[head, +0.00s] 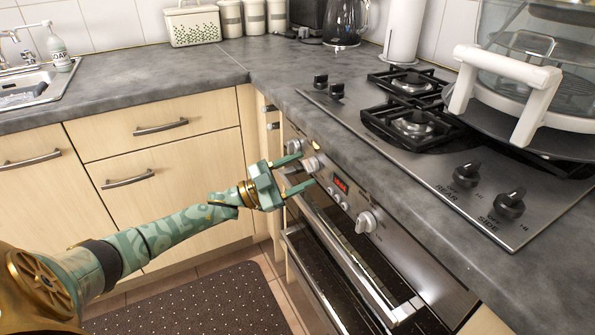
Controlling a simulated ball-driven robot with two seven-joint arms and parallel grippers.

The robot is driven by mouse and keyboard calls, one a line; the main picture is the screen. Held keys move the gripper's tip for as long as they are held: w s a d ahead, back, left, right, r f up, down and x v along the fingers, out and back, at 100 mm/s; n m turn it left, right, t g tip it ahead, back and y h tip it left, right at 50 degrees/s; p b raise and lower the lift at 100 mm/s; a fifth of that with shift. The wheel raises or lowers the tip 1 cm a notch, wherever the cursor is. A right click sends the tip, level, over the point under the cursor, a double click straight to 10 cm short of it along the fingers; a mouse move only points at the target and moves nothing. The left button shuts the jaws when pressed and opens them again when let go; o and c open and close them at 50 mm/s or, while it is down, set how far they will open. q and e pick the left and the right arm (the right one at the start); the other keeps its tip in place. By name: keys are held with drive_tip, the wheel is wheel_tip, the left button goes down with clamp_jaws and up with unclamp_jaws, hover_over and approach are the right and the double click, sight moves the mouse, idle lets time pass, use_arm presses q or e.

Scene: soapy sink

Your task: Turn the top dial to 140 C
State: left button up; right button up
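The oven front (395,262) carries white round dials. One dial (311,164) is at the tips of my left gripper, and another (294,146) is just beyond it at the far end of the panel. A third dial (366,221) is nearer, to the right of a lit red display (341,185). My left gripper (306,171) is open, its two fingers pointing at the panel with the middle dial roughly between their tips. I cannot tell whether they touch it. The dial markings are too small to read. My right gripper is out of view.
The oven handle (375,290) juts out below the panel. Above is a counter with a gas hob (420,130), black knobs (466,175) and a glass-lidded pan (560,120) with a white handle. Wooden drawers (165,180) stand at left; a dark mat (190,305) lies on the floor.

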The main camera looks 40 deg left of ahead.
use_arm(q)
drive_tip(key=shift+r, duration=0.1)
drive_tip(key=p+v, duration=0.1)
drive_tip(key=v, duration=1.5)
drive_tip(key=shift+p, duration=0.4)
drive_tip(key=shift+s+a, duration=0.1)
